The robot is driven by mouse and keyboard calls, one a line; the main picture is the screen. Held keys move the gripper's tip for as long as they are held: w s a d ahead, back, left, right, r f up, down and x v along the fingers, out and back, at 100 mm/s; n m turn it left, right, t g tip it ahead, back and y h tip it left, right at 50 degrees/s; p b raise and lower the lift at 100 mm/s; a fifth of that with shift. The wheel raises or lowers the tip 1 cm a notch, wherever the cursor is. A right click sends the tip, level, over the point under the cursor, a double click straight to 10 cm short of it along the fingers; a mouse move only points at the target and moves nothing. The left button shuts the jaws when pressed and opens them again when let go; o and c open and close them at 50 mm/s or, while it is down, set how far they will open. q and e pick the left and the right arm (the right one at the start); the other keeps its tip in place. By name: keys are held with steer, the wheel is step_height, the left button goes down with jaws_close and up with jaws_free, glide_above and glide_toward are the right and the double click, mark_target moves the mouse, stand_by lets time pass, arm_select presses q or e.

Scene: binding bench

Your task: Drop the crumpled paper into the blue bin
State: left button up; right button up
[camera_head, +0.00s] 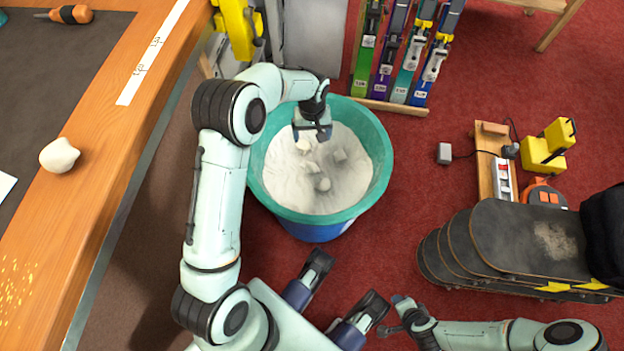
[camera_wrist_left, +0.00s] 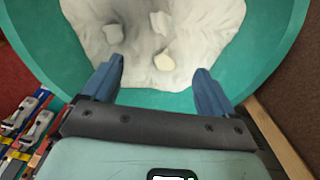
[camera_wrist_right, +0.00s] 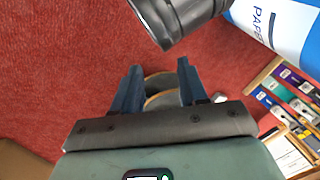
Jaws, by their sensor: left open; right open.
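The blue bin (camera_head: 315,230) stands on the floor with a wide teal rim and a white lining; its side marked "PAPE…" shows in the right wrist view (camera_wrist_right: 275,22). Several pale crumpled lumps lie inside, including crumpled paper (camera_head: 322,184). My left gripper (camera_head: 316,134) is over the bin opening. In the left wrist view its fingers (camera_wrist_left: 158,88) are apart with nothing between them; a cream lump (camera_wrist_left: 165,60) lies in the bin beyond them. My right gripper (camera_wrist_right: 158,80) is open and empty, low in the head view (camera_head: 395,315). A whitish lump (camera_head: 60,156) lies on the bench.
The wooden bench (camera_head: 90,200) runs along the left, with a screwdriver (camera_head: 72,14) on it. Rack items (camera_head: 400,60) stand behind the bin. Skateboards (camera_head: 510,240) and a yellow tool (camera_head: 550,146) are at the right.

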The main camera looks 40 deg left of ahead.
arm_select(q)
steer(key=shift+r+p, duration=0.45)
steer(key=shift+r, duration=2.3)
arm_select(e)
steer(key=shift+s+a+r+g, duration=0.2)
steer(key=shift+s+a+r, duration=0.15)
steer(key=shift+s, duration=0.2)
steer(key=shift+s+a+r+g, duration=0.2)
steer(key=shift+s+r, duration=0.15)
steer(key=shift+s, duration=0.15)
